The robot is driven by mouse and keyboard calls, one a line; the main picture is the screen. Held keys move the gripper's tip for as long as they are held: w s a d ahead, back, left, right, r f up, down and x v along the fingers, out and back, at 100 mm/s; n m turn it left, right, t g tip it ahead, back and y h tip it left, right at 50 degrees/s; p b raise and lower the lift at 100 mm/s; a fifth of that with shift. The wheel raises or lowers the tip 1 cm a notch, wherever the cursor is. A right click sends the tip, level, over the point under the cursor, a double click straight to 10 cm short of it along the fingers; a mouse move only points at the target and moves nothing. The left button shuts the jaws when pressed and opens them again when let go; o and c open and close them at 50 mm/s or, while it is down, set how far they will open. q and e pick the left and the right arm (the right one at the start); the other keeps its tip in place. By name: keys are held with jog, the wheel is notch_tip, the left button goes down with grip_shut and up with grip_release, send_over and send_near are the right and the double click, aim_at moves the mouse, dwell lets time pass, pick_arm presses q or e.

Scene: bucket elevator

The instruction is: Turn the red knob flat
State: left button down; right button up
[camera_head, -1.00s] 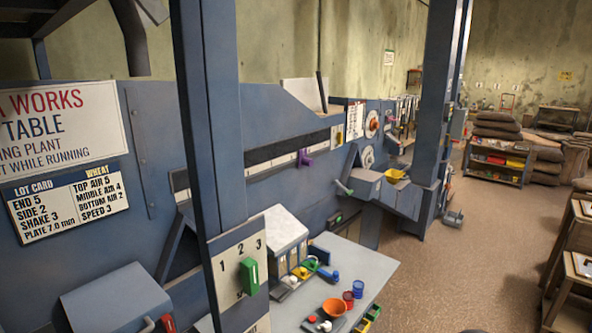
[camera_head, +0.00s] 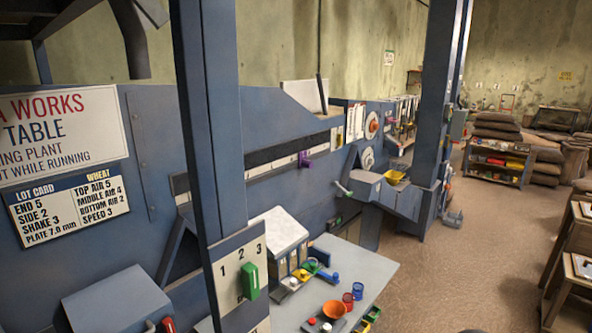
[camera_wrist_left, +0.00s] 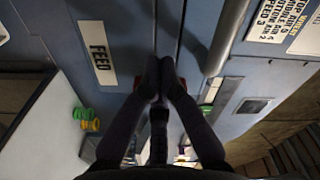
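In the left wrist view my left gripper (camera_wrist_left: 160,70) points at a blue-grey panel beside a white FEED label (camera_wrist_left: 98,52). Its two dark fingers are drawn together at the tips. Small red patches of what may be the red knob (camera_wrist_left: 182,84) show on both sides behind the fingers; the rest is hidden. I cannot tell whether the fingers touch it, nor how it is turned. In the head view neither gripper shows. A red grip (camera_head: 168,324) shows at the lower left, partly cut off by the frame edge.
A blue post carries a 1-2-3 plate with a green handle (camera_head: 250,278). A grey pipe (camera_wrist_left: 222,45) runs close right of the left gripper. Open floor (camera_head: 440,270) lies to the right.

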pick_arm(q)
jog(key=shift+s+a, duration=0.15)
jog(key=shift+s, duration=0.15)
jog(key=p+v, duration=0.1)
jog(key=v, duration=0.5)
jog(key=shift+p, duration=0.35)
jog(key=shift+a, duration=0.1)
jog(key=shift+d+f+m+b, duration=0.25)
jog(key=shift+m+b, duration=0.7)
jog(key=shift+b, duration=1.55)
jog(key=shift+d+f+m+b, duration=0.1)
jog(key=shift+f+m+b, duration=0.3)
jog(key=shift+m+b, duration=1.35)
jog(key=shift+d+f+m+b, duration=0.2)
jog(key=shift+f+b, duration=0.15)
jog(key=shift+b, duration=2.85)
